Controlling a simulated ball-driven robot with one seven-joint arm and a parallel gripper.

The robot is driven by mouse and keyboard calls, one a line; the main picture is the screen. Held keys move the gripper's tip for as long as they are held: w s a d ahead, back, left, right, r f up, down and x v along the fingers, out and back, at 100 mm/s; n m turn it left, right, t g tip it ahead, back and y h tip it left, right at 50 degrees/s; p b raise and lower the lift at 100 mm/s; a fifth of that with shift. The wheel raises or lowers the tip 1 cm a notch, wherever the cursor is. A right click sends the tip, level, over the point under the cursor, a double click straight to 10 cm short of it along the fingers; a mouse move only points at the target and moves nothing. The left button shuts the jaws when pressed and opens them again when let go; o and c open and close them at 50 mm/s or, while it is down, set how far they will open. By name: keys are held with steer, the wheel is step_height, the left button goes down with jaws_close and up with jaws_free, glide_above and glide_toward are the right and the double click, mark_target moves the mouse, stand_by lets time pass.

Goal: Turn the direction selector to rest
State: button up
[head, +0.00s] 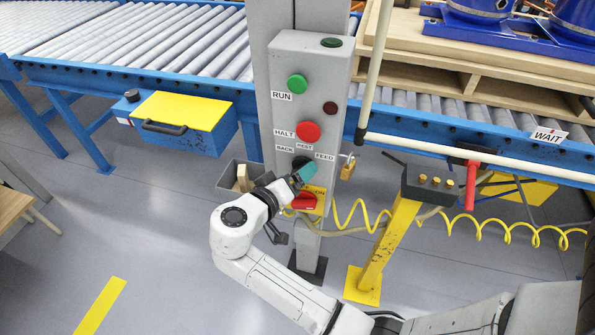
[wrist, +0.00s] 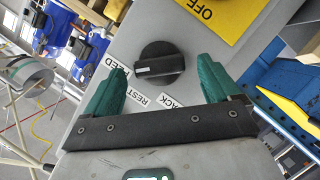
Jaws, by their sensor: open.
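The direction selector (wrist: 159,64) is a round black knob with a raised grip bar on the grey control post. Its white mark is at the left end of the bar in the wrist view, on the side of the FEED label (wrist: 117,71). The REST label (wrist: 132,99) and the BACK label (wrist: 174,101) also show there, partly cut by my gripper. My gripper (wrist: 160,82) is open, with one teal finger on each side of the knob, apart from it. In the head view, my gripper (head: 304,176) is at the selector (head: 301,161) and partly hides it.
Above the selector are a red HALT button (head: 308,131) and a green RUN button (head: 297,85). Below is a red switch (head: 304,202) on a yellow plate. A padlock (head: 348,167) hangs at the right. A yellow stand (head: 384,245) and coiled hose (head: 350,217) are nearby.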

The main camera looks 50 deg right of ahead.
steer(key=shift+x, duration=1)
steer(key=c, duration=1.1)
